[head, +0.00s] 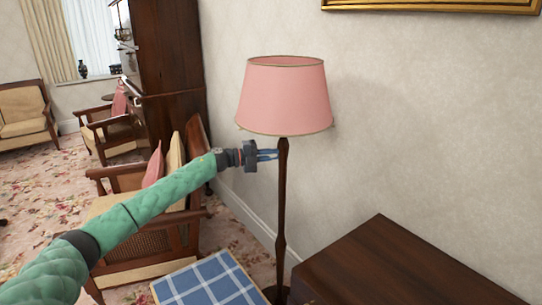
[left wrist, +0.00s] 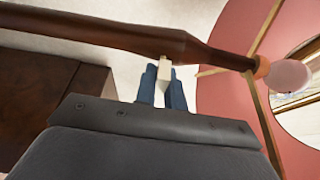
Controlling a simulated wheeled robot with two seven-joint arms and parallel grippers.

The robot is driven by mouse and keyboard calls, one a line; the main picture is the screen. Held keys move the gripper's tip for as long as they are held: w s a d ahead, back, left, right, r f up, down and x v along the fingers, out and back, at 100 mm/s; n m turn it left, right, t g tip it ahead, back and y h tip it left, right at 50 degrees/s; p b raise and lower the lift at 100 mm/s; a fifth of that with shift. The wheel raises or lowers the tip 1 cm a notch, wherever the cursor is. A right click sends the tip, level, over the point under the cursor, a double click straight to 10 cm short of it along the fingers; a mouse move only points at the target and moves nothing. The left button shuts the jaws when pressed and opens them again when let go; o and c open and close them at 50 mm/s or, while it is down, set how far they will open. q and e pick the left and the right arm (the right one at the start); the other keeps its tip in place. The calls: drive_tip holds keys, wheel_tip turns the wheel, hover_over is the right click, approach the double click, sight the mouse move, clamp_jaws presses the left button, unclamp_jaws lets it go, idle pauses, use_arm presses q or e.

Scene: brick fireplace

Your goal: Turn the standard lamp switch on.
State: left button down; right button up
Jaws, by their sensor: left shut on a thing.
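The standard lamp has a pink shade (head: 284,100) and a dark wooden pole (head: 281,205), upright near the wall. My left gripper (head: 267,154) is at the upper pole, just below the shade. In the left wrist view, the pole (left wrist: 110,35) runs across the top, with the shade (left wrist: 225,105) and a pale bulb (left wrist: 288,76) at right. A small white switch (left wrist: 165,72) sticks out from the pole. The blue fingers of the left gripper (left wrist: 163,88) are shut on it, one on each side. My right gripper is not in view.
A dark wooden cabinet (head: 400,265) stands right of the lamp. A blue checked stool top (head: 208,283) is at the lamp's left, low down. A wooden armchair (head: 140,235) stands behind my left arm. The wall is close behind the lamp.

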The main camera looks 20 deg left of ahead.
use_arm(q)
drive_tip(key=shift+f, duration=0.15)
drive_tip(key=c, duration=1.5)
unclamp_jaws()
